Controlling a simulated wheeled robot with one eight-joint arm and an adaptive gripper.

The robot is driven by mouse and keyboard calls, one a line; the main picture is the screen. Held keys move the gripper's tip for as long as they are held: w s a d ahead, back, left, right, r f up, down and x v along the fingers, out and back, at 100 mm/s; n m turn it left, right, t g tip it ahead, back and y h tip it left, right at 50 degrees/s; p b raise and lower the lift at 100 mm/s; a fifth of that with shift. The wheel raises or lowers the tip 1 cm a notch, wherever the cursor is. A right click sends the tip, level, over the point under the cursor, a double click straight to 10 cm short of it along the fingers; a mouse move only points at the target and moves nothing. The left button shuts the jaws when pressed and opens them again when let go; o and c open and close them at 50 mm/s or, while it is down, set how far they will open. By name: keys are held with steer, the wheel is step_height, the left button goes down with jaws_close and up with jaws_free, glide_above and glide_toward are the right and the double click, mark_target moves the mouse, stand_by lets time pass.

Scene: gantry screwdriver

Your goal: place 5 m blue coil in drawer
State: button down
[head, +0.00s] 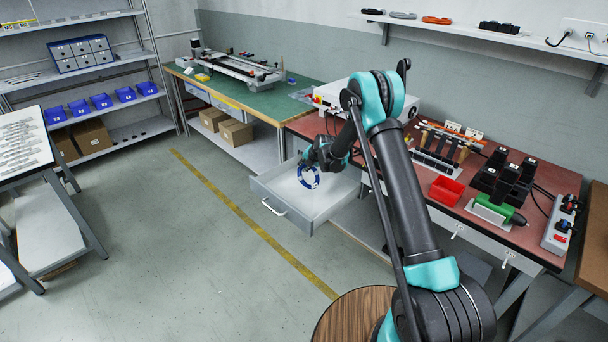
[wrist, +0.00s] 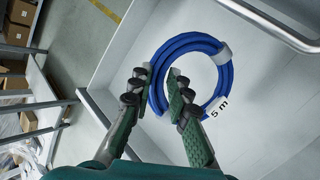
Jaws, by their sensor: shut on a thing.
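The blue coil (head: 315,181) hangs from my gripper (head: 312,160) over the open drawer (head: 285,207) in the head view. In the wrist view my gripper (wrist: 159,78) is shut on the left side of the blue coil (wrist: 225,76), one finger on each side of it. A white tag on the coil reads 5 m. The grey drawer (wrist: 118,48) is pulled out and its floor looks empty behind the coil. The gap between the coil and the drawer floor is hard to judge.
The drawer's front handle (head: 273,207) faces the open floor. Above and right is the red-brown bench with a red bin (head: 446,190) and a green power tool (head: 497,209). A green-topped bench (head: 262,99) stands behind to the left.

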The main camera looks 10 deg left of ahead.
steer(key=shift+f, duration=1.95)
steer(key=c, duration=1.4)
jaws_free()
steer(key=shift+c, duration=0.2)
steer(key=v, duration=1.2)
